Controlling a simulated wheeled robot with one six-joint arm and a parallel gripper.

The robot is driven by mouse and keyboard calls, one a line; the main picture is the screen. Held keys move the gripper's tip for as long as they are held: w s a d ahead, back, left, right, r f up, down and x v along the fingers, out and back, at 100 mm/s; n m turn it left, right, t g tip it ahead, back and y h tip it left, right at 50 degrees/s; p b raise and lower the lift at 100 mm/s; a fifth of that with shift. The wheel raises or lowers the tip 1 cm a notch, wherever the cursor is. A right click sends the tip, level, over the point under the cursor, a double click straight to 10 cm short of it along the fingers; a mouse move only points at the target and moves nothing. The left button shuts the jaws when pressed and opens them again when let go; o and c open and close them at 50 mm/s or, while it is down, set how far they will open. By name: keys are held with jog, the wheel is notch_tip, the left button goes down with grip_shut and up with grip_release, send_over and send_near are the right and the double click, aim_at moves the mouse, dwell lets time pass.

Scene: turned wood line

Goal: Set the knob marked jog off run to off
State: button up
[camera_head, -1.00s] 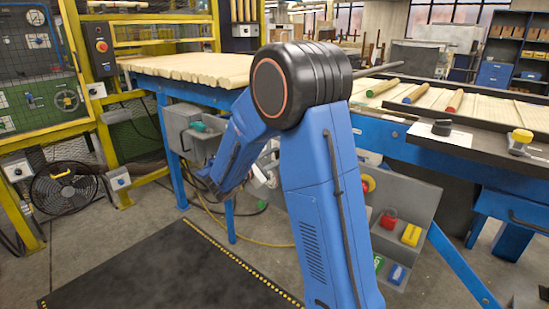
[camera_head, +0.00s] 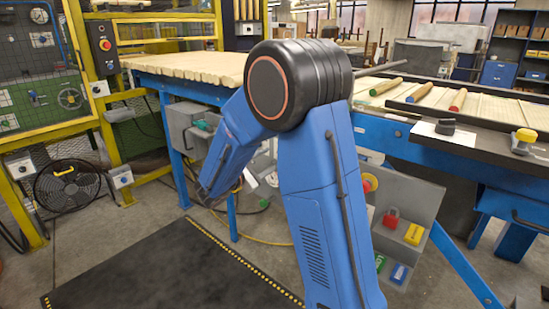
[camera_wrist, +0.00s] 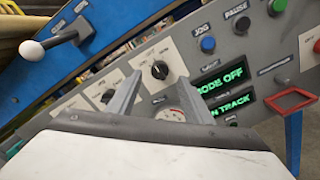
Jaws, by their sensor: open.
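In the wrist view, a grey sloped panel (camera_wrist: 232,70) carries a round black knob (camera_wrist: 160,70) on a white plate. The knob lies in the gap between the fingertips of my gripper (camera_wrist: 159,80), which is open. I cannot tell whether the fingers touch it. The small marks around the knob are too blurred to read. Another black knob (camera_wrist: 108,96) sits to its left, beside the left finger. A display (camera_wrist: 222,80) on the panel reads "MODE OFF" in green. In the head view, my gripper is not clearly seen.
In the wrist view, blue (camera_wrist: 208,45), black (camera_wrist: 241,24) and green (camera_wrist: 277,6) buttons line the panel's upper right. A red frame (camera_wrist: 290,102) stands out at right. A lever with a white ball (camera_wrist: 32,50) is at upper left.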

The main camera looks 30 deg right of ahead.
jog(key=v, duration=1.2)
jog(key=shift+a, duration=0.15)
jog(key=shift+s, duration=0.1)
jog(key=s+d+f+m+g+y, duration=0.1)
jog(key=s+d+m+g+y, duration=0.25)
jog(key=s, duration=0.75)
jog(key=s+d+f+m+g+y, duration=0.1)
jog(key=s+d+m+g+y, duration=0.3)
jog(key=s, duration=0.6)
jog(key=s+a+m+t+y, duration=0.6)
jog(key=s+a+y, duration=0.3)
jog(key=s, duration=0.3)
jog(key=shift+s+a+m, duration=0.25)
jog(key=shift+s+m, duration=0.05)
jog(key=shift+m, duration=0.05)
jog(key=shift+y, duration=0.25)
